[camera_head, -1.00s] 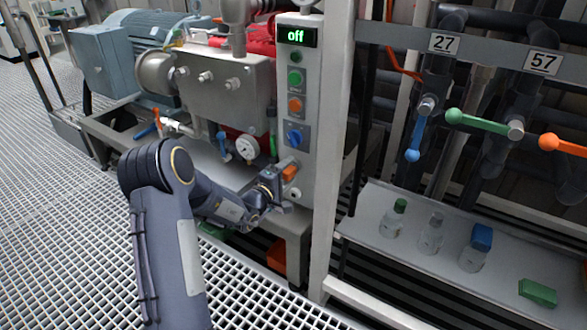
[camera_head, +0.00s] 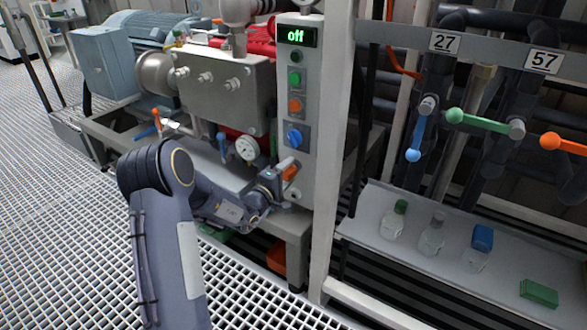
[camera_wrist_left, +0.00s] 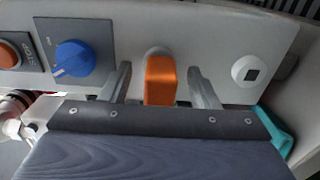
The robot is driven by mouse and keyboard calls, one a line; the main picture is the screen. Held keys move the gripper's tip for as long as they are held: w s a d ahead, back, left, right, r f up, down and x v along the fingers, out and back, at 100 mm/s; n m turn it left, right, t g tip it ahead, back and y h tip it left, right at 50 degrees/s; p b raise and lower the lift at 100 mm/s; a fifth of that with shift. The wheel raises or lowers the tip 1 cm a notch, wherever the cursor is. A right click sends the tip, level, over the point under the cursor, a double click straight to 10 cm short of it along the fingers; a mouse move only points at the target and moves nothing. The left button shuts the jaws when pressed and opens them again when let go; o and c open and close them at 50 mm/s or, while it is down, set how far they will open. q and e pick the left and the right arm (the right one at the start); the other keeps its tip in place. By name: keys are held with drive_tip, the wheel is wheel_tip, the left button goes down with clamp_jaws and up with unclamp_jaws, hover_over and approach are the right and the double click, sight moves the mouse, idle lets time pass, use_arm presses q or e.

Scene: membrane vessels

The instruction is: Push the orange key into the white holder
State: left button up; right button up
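The orange key (camera_head: 290,172) sits low on the front of the grey control panel, below the blue knob. In the left wrist view the orange key (camera_wrist_left: 160,82) is in the middle, with a pale rounded piece (camera_wrist_left: 157,50) behind it that may be the white holder. How deep the key sits in it I cannot tell. My left gripper (camera_head: 282,183) is at the panel. In the wrist view its two fingers (camera_wrist_left: 161,88) stand open on either side of the key, with visible gaps. My right gripper is not in view.
The panel carries a blue knob (camera_wrist_left: 75,60), a green "off" display (camera_head: 296,37) and a round white fitting with a dark square (camera_wrist_left: 250,70). A frame post (camera_head: 331,150) stands close at the right. A shelf (camera_head: 365,215) holds several bottles and a green block (camera_head: 539,293).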

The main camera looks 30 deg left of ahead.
use_arm(q)
clamp_jaws()
drive_tip(key=shift+s, duration=0.1)
drive_tip(key=shift+s+a+b, duration=0.15)
drive_tip(key=shift+s+b, duration=0.25)
drive_tip(key=shift+s, duration=1.05)
drive_tip(key=shift+s+a+b, duration=0.1)
drive_tip(key=shift+s+b, duration=0.25)
drive_tip(key=shift+s, duration=1.1)
wheel_tip(320, 180, down, 12)
drive_tip(key=s+p, duration=0.1)
drive_tip(key=shift+r, duration=0.25)
